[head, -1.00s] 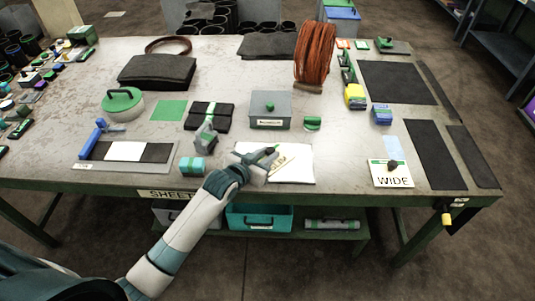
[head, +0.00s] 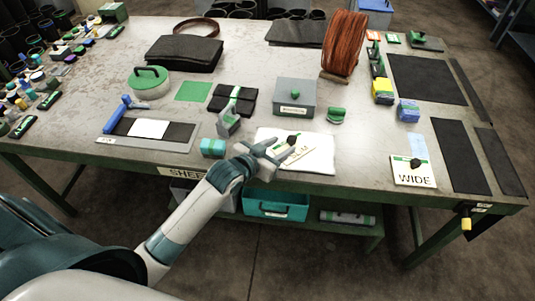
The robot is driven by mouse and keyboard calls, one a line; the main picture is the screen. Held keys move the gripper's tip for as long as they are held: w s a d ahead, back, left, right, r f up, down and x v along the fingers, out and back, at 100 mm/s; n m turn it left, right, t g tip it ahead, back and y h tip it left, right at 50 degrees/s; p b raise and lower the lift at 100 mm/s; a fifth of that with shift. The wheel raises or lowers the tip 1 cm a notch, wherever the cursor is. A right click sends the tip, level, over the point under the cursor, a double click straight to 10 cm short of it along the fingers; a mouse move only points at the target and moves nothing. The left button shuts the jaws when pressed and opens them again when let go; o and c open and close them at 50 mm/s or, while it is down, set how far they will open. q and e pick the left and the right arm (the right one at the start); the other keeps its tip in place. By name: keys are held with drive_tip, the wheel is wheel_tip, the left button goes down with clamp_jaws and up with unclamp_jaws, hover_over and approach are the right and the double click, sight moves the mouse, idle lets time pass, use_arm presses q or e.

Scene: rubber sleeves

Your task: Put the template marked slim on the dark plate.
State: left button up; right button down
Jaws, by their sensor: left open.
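The white template (head: 315,155) marked SLIM, its lettering partly covered by my gripper, lies near the front edge of the table and has a dark knob (head: 293,139). My left gripper (head: 281,149) is open over its left side, with its fingers just left of the knob; I cannot tell whether they touch the template. Several dark flat pieces lie at the right: a large one (head: 427,80), a tall one (head: 455,155) and narrower strips (head: 499,160). Which one is the dark plate I cannot tell. My right gripper is out of view.
The template marked WIDE (head: 413,176) lies at the front right. A grey box (head: 295,98) with a green knob and a small green-topped item (head: 336,115) stand behind the slim template. Bare tabletop lies between the two templates.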

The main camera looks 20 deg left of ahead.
use_arm(q)
drive_tip(key=v, duration=0.6)
drive_tip(key=shift+f+b, duration=0.1)
drive_tip(key=shift+b, duration=0.25)
drive_tip(key=shift+s+a, duration=0.1)
drive_tip(key=shift+s, duration=0.15)
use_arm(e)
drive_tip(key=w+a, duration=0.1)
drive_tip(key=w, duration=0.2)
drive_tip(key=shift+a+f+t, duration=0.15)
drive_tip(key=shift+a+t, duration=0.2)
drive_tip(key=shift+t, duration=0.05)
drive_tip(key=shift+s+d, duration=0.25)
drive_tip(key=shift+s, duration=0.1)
